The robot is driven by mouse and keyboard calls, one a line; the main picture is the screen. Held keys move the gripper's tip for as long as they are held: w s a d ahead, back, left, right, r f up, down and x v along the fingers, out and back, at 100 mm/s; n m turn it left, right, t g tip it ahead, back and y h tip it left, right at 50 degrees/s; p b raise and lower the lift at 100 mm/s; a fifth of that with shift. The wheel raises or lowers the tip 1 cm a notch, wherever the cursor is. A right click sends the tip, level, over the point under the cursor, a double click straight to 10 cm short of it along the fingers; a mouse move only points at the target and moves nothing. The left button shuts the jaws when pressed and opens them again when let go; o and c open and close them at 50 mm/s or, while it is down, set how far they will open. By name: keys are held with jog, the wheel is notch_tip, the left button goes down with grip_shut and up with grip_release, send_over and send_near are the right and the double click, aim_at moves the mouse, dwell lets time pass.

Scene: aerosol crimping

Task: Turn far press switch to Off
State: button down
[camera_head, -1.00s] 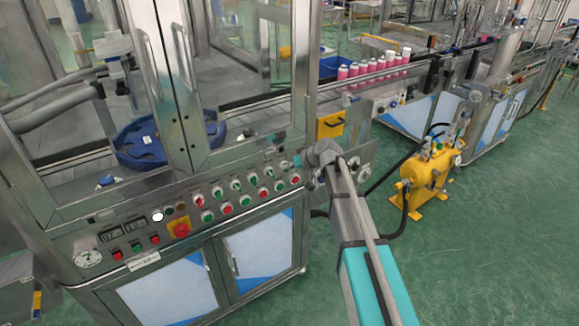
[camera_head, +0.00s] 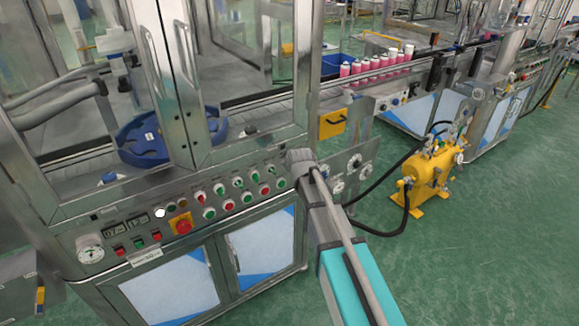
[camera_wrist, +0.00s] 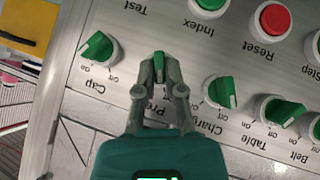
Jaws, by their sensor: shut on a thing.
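The press switch (camera_wrist: 159,66) is a green knob in the wrist view, with its handle nearly straight up and down in the picture. My gripper (camera_wrist: 159,72) is closed around this handle, one finger on each side. Its label shows only "Pre"; the rest and its On/Off marks are hidden behind my fingers. In the head view my gripper and this switch are hidden behind the end of my arm, at the right end of the control panel (camera_head: 105,224).
Nearby are the Cap switch (camera_wrist: 99,47), the Charge switch (camera_wrist: 221,91), the Table switch (camera_wrist: 283,110) and the red Reset button (camera_wrist: 275,18). A yellow tank (camera_head: 428,173) stands on the green floor (camera_head: 480,240) at the right.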

jog(key=shift+s+f+n+t+h+b, duration=0.15)
jog(key=shift+n+t+h+b, duration=0.15)
jog(key=shift+n+h, duration=0.15)
dwell(0.4)
jog(key=c, duration=0.7)
grip_release()
jog(key=shift+c, duration=0.2)
jog(key=shift+w+m+y+p, duration=0.2)
jog(key=shift+m+y+p, duration=0.05)
jog(key=shift+m+p, duration=0.15)
